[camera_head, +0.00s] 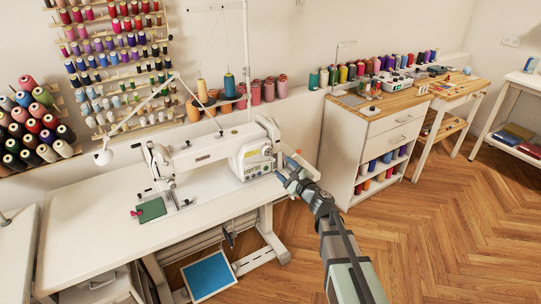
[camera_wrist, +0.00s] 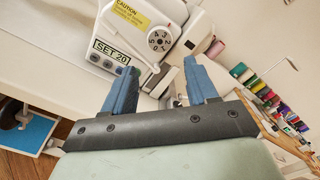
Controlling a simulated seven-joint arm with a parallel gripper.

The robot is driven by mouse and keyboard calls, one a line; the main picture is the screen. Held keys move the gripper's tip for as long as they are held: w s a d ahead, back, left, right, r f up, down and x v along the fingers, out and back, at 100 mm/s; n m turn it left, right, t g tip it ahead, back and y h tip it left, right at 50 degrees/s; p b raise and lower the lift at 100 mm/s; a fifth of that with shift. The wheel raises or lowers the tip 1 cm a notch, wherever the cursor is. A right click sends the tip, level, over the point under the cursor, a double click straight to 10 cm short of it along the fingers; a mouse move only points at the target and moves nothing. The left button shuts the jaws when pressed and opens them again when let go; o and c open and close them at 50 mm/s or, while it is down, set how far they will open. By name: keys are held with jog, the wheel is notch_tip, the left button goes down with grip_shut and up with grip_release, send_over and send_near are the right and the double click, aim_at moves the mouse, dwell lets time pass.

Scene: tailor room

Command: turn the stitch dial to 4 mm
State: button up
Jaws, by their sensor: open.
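The stitch dial (camera_wrist: 159,40) is a pale disc with dark numerals, on the right end of the white sewing machine (camera_head: 215,153). In the wrist view it lies a little beyond the gap between my two blue fingers. Its numerals are small and tilted, and I cannot tell which one is at the mark. My gripper (camera_wrist: 160,68) is open and empty, its fingers apart and not visibly touching the dial. In the head view my gripper (camera_head: 283,172) is just right of the machine's end.
A "SET 20" display (camera_wrist: 112,52) and a yellow caution label (camera_wrist: 130,14) are beside the dial. A green cloth (camera_head: 152,210) lies under the machine's needle end. A wooden-topped cabinet (camera_head: 372,135) stands to the right.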

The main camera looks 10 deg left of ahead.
aim_at(268, 152)
jog(key=x, duration=1)
jog(key=shift+w+a, duration=0.15)
jog(key=c, duration=0.8)
